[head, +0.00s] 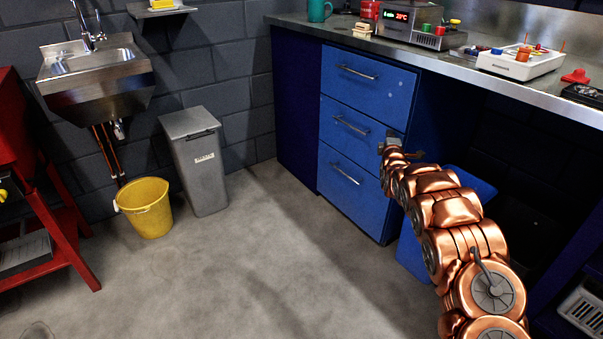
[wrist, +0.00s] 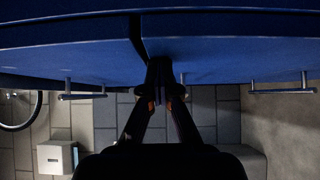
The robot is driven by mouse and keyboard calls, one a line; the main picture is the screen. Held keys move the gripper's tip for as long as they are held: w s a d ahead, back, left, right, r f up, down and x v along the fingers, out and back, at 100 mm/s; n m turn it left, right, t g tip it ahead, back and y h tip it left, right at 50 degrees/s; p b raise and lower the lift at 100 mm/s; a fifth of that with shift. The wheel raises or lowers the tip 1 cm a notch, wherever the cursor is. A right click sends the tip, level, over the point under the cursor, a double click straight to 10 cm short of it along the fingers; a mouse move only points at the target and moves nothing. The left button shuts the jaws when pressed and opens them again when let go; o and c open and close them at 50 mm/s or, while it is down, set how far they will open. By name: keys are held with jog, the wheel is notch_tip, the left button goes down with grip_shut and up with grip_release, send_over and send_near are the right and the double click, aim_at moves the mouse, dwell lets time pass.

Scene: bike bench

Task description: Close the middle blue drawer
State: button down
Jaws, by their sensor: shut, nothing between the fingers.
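The blue drawer unit under the bench has three stacked fronts with metal bar handles. The middle blue drawer (head: 345,131) looks about flush with the top drawer (head: 360,82) and bottom drawer (head: 340,195) in the head view; a small gap cannot be ruled out. My gripper (head: 391,143) is at the right edge of the middle front, away from its handle (head: 351,125). In the wrist view my gripper (wrist: 161,85) is shut and empty, its tips at or very near the blue fronts (wrist: 230,55), beside a dark seam between two of them. Exact contact is hidden.
The metal bench top (head: 440,62) overhangs the drawers and carries a teal mug (head: 318,10), a soldering station (head: 410,25) and a white tray (head: 520,60). A blue bin (head: 470,185) stands close beside my arm. The floor (head: 240,265) in front is clear.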

jog(key=shift+s+d+r, duration=0.15)
jog(key=shift+d+r, duration=0.05)
jog(key=shift+d, duration=0.45)
jog(key=s+a+p, duration=0.2)
jog(key=s+a, duration=0.5)
jog(key=s, duration=0.4)
jog(key=shift+s+f, duration=0.2)
jog(key=shift+s, duration=0.1)
jog(key=s+r+m+g+p, duration=0.8)
jog(key=s+r+p, duration=0.6)
jog(key=s+r, duration=0.25)
jog(key=s+a+r+m+g+y+p, duration=0.1)
jog(key=s+a+r+m+g+p, duration=0.1)
jog(key=s, duration=1.3)
jog(key=s+a+r+m+g+y+p, duration=0.1)
jog(key=s+a+r+m+g+p, duration=0.2)
jog(key=s+r+p, duration=0.6)
jog(key=s+a+r+m+g+y+p, duration=0.2)
jog(key=s+a+r+g+p, duration=0.4)
jog(key=s, duration=1.6)
notch_tip(320, 180, up, 3)
jog(key=shift+s+a+r, duration=0.2)
jog(key=shift+s+a, duration=0.15)
jog(key=shift+a, duration=0.7)
